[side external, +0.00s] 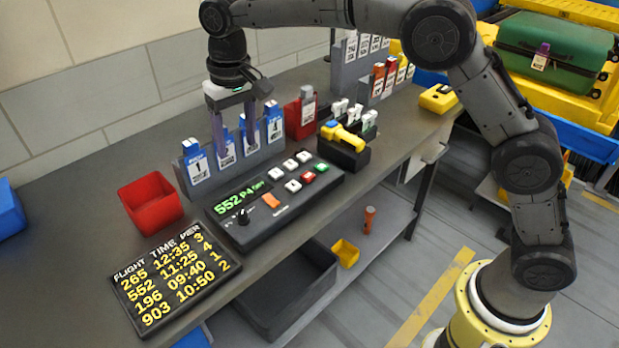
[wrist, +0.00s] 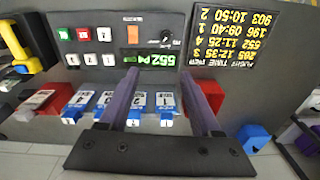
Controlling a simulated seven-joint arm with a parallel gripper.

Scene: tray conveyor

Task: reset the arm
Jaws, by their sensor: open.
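My gripper (side external: 234,142) is open and empty, its two purple fingers pointing down over the row of blue numbered tags in their grey holder (side external: 226,171). In the side external view, the fingers overlap the tags marked 2 and 3; I cannot tell whether they touch. In the wrist view my gripper (wrist: 160,74) has its fingers apart, with the control panel (wrist: 120,40) beyond the tips and nothing held. The panel (side external: 275,198) shows green text starting with 552.
A red bin (side external: 151,202) and a flight board (side external: 171,277) are at left. A red holder (side external: 301,116) and a black box with a yellow-handled tool (side external: 345,148) stand right of the tags. A green suitcase (side external: 553,52) lies on the yellow conveyor. Air above the bench front looks free.

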